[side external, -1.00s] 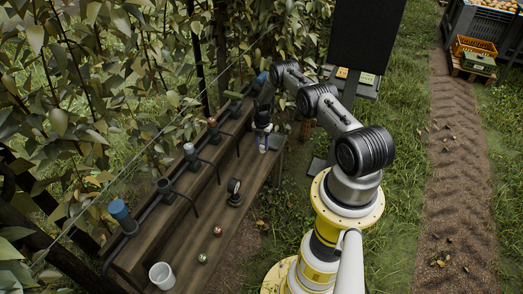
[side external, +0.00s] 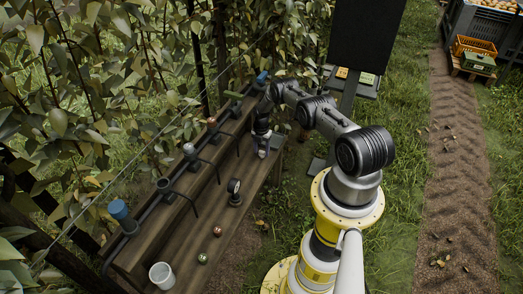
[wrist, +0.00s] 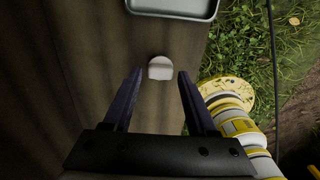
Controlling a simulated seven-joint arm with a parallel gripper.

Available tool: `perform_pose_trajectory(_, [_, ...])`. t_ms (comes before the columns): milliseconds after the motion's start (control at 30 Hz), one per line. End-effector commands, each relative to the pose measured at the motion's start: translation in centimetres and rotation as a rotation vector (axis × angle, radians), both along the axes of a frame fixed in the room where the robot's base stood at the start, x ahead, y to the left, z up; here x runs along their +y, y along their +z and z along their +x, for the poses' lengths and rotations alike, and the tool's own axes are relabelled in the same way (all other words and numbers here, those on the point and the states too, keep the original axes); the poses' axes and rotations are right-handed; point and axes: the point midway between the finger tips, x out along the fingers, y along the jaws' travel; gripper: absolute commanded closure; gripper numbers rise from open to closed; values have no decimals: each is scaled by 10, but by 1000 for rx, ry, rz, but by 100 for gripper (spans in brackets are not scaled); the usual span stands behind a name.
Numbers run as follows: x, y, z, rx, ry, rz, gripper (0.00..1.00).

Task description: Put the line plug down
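The line plug (wrist: 160,68) is a small pale grey, rounded piece on the brown wooden bench (wrist: 75,60) in the wrist view. It appears to rest on the wood, between my gripper's fingertips. My gripper (wrist: 159,75) is open, with a visible gap between each dark finger and the plug. In the side view my gripper (side external: 262,151) points down, low over the far part of the bench. The plug is too small there to make out clearly against the fingers.
A grey tray (wrist: 172,8) lies just beyond the plug. A pipe with several valves and blue caps (side external: 122,215) runs along the bench's left.

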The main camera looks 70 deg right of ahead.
Motion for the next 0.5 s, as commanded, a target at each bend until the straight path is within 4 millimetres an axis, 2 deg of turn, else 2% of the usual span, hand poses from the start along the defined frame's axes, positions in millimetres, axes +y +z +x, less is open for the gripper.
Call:
perform_pose_trajectory(367, [0,1,0,0,0,0,32])
perform_pose_trajectory(500, [-1,11,1,-1,0,-1,32])
